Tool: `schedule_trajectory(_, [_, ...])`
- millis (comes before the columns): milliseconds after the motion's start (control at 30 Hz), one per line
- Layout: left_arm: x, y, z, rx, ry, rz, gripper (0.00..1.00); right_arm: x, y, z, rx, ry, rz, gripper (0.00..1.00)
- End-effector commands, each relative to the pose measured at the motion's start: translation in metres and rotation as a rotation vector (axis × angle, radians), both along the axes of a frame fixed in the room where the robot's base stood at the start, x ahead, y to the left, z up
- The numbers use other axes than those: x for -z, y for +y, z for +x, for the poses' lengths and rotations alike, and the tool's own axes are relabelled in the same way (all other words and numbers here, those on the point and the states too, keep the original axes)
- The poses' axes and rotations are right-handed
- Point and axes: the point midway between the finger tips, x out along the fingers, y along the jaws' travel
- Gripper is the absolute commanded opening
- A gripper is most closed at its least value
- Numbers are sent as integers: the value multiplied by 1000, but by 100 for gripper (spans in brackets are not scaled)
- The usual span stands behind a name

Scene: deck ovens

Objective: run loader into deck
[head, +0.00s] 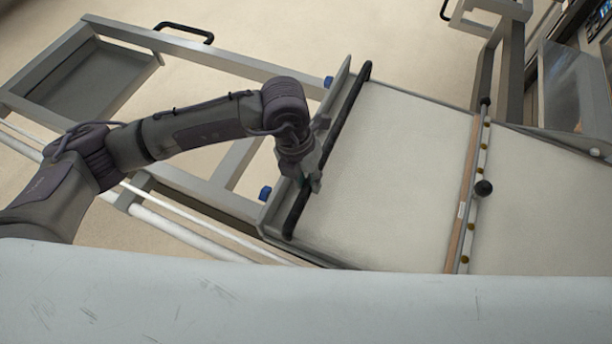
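The loader (395,180) is a flat, cream-coloured bed in a grey metal frame. A long black handle bar (348,108) runs along its left end. My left gripper (311,185) is at the lower half of this bar, with its fingers at the bar. The fingers overlap the bar in the picture, and I cannot tell whether they are closed around it. The deck oven (575,85) shows only in part at the upper right. My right gripper is out of view.
A grey metal frame (235,82) with a shallow tray (85,85) and a black handle (184,31) stands at the left. A pale, scratched surface (300,305) fills the bottom foreground. Open floor shows at the top.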

Motion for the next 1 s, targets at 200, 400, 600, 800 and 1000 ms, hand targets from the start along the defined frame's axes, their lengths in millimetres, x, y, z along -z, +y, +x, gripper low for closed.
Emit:
schedule_trajectory(200, [0, -3, -2, 4, 2, -10, 49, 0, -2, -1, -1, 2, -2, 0])
schedule_trajectory(400, [0, -2, -1, 3, 1, -7, 49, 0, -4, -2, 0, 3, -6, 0])
schedule_trajectory(600, [-15, 0, 1, 1, -1, -7, 49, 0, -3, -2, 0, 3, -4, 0])
schedule_trajectory(800, [-56, 8, 4, 4, -5, -7, 49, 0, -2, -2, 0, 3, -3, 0])
schedule_trajectory(1000, [-94, 14, 6, 5, -3, -7, 49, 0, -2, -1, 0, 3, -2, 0])
